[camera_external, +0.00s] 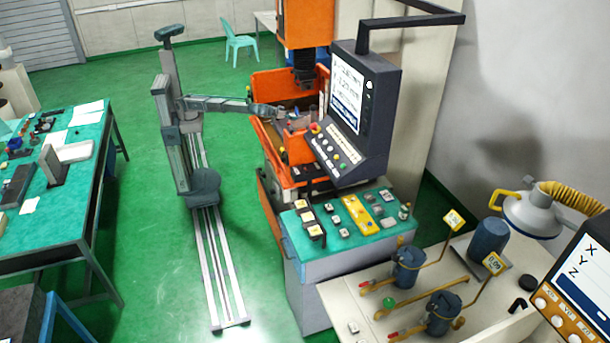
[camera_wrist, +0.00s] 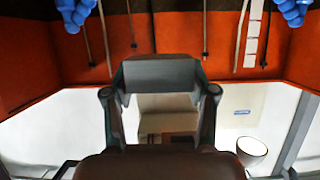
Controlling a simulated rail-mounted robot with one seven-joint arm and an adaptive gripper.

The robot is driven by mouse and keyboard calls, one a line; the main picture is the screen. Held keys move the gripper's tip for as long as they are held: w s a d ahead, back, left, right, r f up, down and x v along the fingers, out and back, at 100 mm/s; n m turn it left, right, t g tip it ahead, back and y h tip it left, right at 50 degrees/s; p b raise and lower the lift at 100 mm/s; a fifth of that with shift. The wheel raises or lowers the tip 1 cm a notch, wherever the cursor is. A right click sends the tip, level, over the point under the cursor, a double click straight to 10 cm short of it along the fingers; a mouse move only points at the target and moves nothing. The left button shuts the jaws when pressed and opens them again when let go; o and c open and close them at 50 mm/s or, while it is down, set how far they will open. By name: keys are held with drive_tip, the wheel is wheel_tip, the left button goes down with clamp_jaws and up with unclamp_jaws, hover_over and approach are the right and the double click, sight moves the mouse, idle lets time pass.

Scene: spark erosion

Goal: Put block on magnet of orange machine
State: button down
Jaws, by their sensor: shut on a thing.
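The orange machine (camera_external: 303,24) stands right of centre in the external view, with an open orange tank (camera_external: 262,84) at its front. My arm reaches across into this tank. My gripper (camera_wrist: 160,92) is shut on a grey block (camera_wrist: 160,74) in the wrist view, with one finger at each side of the block. I cannot clearly tell the magnet apart in either view; the block and gripper cover part of the wrist view.
The dark spindle head (camera_external: 304,68) hangs over the tank. The control panel (camera_external: 354,108) stands close to its right. The orange tank wall (camera_wrist: 250,30) with thin hoses and blue parts (camera_wrist: 75,14) shows in the wrist view. A green-topped workbench (camera_external: 80,165) stands at the left.

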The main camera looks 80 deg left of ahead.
drive_tip(key=p, duration=0.3)
hover_over(299, 127)
drive_tip(key=f, duration=0.6)
drive_tip(key=shift+s+d+f, duration=0.1)
drive_tip(key=shift+s+d, duration=0.15)
wheel_tip(299, 127, down, 2)
drive_tip(key=shift+w+a+f+p, duration=0.15)
drive_tip(key=shift+f+p, duration=0.1)
drive_tip(key=shift+p, duration=0.7)
drive_tip(key=shift+f, duration=0.55)
drive_tip(key=shift+f, duration=0.15)
drive_tip(key=shift+c, duration=1.7)
unclamp_jaws()
